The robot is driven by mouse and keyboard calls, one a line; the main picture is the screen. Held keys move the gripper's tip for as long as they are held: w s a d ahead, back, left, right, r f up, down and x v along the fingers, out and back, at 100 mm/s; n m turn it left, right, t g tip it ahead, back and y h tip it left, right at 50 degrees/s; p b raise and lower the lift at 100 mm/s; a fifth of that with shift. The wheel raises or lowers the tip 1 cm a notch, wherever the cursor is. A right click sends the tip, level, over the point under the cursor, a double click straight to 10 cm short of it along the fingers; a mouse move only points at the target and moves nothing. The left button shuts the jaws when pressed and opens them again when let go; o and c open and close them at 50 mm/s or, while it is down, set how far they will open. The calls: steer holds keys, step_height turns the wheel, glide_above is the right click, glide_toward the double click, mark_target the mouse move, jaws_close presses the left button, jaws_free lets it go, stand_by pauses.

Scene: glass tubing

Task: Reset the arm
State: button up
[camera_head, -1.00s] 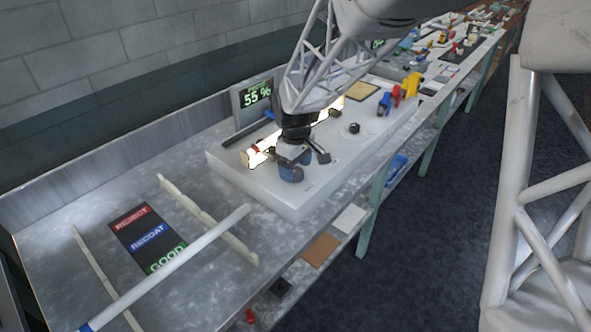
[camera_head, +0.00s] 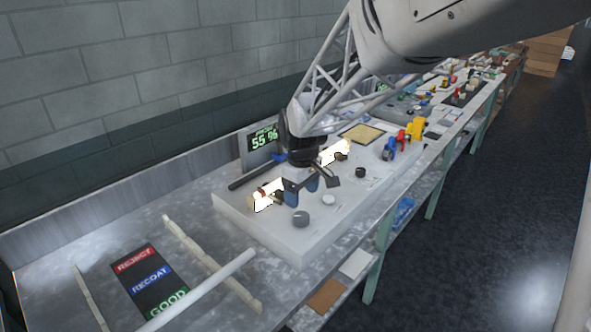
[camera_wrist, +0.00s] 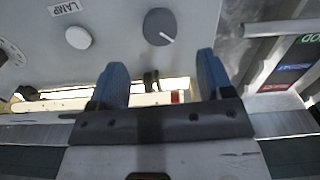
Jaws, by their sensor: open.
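My gripper (camera_head: 302,190) is open and empty above the white panel box (camera_head: 285,239), in front of the glowing lamp strip (camera_head: 336,153). In the wrist view its two blue fingertips (camera_wrist: 161,80) stand wide apart with nothing held between them. A grey round knob (camera_head: 300,218) on the panel is clear of the fingers; it also shows in the wrist view (camera_wrist: 160,27) with a white pointer line. A white round button (camera_head: 328,199) sits beside it, near a LAMP label (camera_wrist: 65,7). My gripper hides part of the lamp strip.
A display (camera_head: 263,138) reading 55 % stands behind the panel. At left, a white tube (camera_head: 205,285) lies over pale rails (camera_head: 212,262), near a REJECT, RECOAT, GOOD board (camera_head: 150,281). Blue, red and yellow clamps (camera_head: 402,140) stand at the panel's far end.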

steer(key=shift+s+d+r, duration=0.25)
steer(key=shift+s+r, duration=0.05)
steer(key=shift+s, duration=0.05)
steer(key=s+d+r+m+t, duration=0.1)
steer(key=s+d+r+m, duration=0.1)
steer(key=s, duration=0.7)
steer(key=s+d+r+m, duration=0.2)
steer(key=s+d+m, duration=0.2)
steer(key=s, duration=0.6)
steer(key=s+d+r+m+t, duration=0.1)
steer(key=s+d+r+m, duration=0.2)
steer(key=s+d, duration=0.3)
steer(key=s, duration=0.4)
steer(key=shift+s+d+m+t, duration=0.15)
steer(key=shift+d+m+t, duration=0.15)
steer(key=shift+m, duration=0.1)
